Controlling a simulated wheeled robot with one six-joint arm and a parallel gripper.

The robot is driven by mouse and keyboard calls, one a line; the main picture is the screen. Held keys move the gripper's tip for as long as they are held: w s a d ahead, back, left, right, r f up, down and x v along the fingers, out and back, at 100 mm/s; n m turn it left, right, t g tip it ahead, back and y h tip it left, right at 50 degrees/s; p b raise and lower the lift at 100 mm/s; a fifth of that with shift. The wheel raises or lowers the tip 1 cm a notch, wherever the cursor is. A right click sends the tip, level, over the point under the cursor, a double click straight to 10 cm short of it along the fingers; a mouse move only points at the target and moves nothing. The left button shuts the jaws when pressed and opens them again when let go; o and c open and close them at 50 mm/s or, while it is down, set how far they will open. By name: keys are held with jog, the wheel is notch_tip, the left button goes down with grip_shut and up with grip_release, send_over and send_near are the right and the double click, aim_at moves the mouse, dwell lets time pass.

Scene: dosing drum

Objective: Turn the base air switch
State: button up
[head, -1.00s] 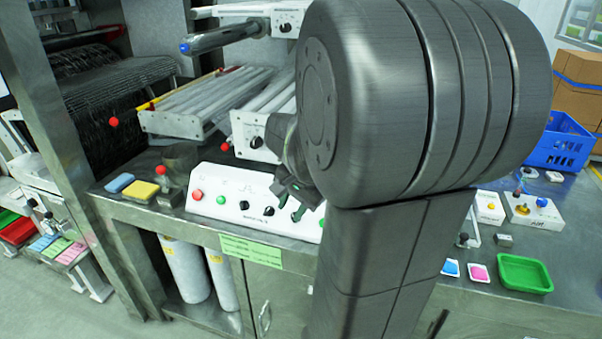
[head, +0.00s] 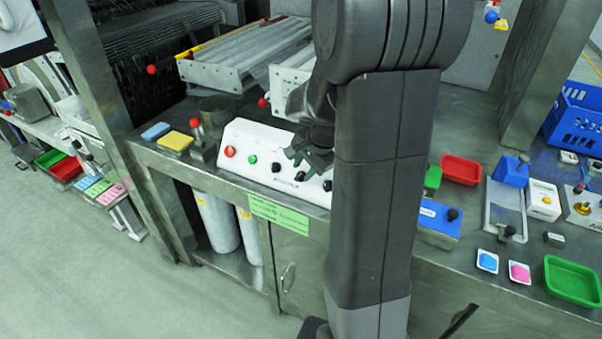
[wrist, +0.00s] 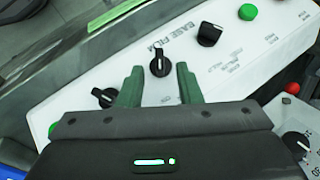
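The white control panel (head: 262,152) stands at the bench front edge, with black rotary knobs, a red button (head: 230,151) and a green button (head: 252,160). In the wrist view, one black knob (wrist: 160,64) sits just beyond and between my fingertips. A second knob (wrist: 104,96) lies left of the left finger, and a third (wrist: 209,34) is up to the right. "BASE FILM" is printed on the panel; I cannot read which knob is base air. My gripper (wrist: 159,72) is open, with green fingers apart. In the head view, my gripper (head: 308,160) is over the panel's right part; contact cannot be told.
A red-knobbed lever (head: 195,123) stands left of the panel, with blue and yellow sponges (head: 175,141) beyond. White rollers (head: 245,55) are behind. Right on the bench are a red tray (head: 461,170) and green tray (head: 572,281). My arm hides part of the bench.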

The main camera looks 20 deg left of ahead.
aim_at(300, 175)
jog(key=shift+x, duration=1.65)
jog(key=c, duration=0.6)
jog(key=shift+c, duration=0.2)
